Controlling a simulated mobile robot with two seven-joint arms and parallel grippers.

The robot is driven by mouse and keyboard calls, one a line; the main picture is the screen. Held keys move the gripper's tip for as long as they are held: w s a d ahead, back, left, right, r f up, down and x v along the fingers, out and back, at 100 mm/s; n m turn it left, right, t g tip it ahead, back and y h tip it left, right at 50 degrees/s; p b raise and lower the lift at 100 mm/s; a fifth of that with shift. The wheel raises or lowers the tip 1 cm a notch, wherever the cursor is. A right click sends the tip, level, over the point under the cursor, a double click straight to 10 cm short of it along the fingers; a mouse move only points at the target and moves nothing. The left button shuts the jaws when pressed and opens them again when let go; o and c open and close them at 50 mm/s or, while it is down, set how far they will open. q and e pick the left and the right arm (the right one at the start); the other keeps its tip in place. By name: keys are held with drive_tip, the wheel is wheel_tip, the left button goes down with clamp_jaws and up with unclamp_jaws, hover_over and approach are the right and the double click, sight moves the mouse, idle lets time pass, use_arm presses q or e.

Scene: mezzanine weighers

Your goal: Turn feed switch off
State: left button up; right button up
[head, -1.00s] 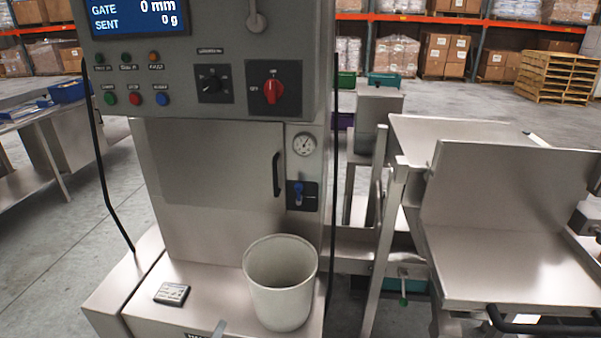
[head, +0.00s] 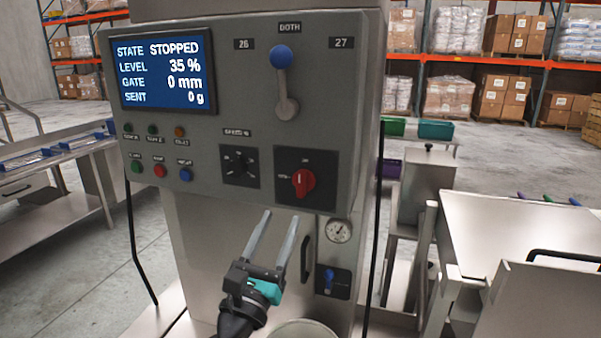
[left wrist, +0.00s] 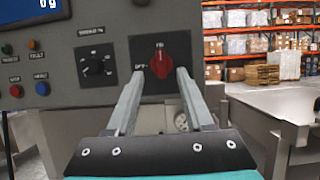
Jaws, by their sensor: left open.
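The feed switch appears to be the red rotary knob (head: 303,183) on a black plate at the lower right of the grey control panel (head: 215,120). Its pointer stands upright, and an OFF mark reads to its left in the left wrist view, where the knob (left wrist: 160,62) sits just beyond the fingertips. My left gripper (head: 281,217) is open and empty, below and in front of the knob, fingers pointing up toward it. In the left wrist view, the gripper (left wrist: 157,75) has the knob between its finger lines, apart from them. My right gripper is not in view.
The screen (head: 162,70) reads STOPPED, level 35 %, gate 0 mm. A black speed dial (head: 239,165) is left of the knob, and a blue-tipped lever (head: 284,80) above it. A pale bucket (head: 303,332) stands below. A gauge (head: 338,231) is at lower right.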

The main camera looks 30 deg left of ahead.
sight(299, 177)
use_arm(q)
drive_tip(key=p+x, duration=0.2)
drive_tip(key=x, duration=0.8)
drive_tip(key=shift+w+r+p, duration=0.1)
drive_tip(key=shift+w+p, duration=0.2)
drive_tip(key=shift+p, duration=0.05)
drive_tip(key=shift+w+a+r, duration=0.2)
drive_tip(key=shift+w, duration=0.5)
drive_tip(key=shift+c, duration=0.4)
clamp_jaws()
